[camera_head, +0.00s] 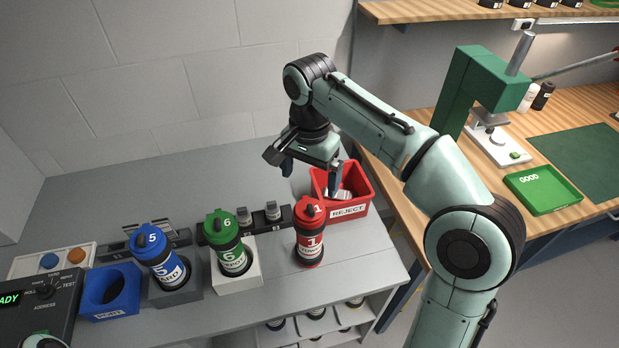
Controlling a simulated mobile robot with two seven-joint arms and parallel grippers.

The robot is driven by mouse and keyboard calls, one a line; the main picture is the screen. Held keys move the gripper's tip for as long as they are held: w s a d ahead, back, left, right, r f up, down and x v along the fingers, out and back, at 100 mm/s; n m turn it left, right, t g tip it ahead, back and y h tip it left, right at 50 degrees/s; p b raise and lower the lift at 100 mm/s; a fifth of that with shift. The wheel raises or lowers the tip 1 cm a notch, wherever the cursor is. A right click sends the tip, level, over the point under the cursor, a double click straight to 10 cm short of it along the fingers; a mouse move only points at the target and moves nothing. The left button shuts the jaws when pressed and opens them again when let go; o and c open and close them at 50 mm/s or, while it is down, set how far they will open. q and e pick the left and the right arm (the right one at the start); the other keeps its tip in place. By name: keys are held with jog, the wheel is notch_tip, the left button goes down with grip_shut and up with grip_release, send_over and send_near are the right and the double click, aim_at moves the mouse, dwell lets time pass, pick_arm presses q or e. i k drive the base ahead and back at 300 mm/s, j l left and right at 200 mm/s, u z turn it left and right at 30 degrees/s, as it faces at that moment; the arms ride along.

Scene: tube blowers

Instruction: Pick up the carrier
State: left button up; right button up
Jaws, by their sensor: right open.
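Three capped cylinder carriers stand on the grey bench. The red carrier (310,238), marked 1, stands upright on the bench top beside the reject bin. The green carrier (231,250), marked 6, sits in a pale square holder (240,279). The blue carrier (163,262), marked 5, leans a little in a grey holder (178,294). My right gripper (311,176) is open, its fingers pointing down, behind and above the red carrier. I see nothing between its fingers, and it appears apart from the red carrier. My left gripper is not in view.
A red reject bin (361,207) holds a pale item, close to the right gripper. An empty blue holder (111,296) and a control box (41,312) stand at left. A green GOOD tray (544,191) and a green press (482,86) are on the wooden bench.

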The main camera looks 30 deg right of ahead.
aim_at(308, 249)
jog(key=k, duration=1)
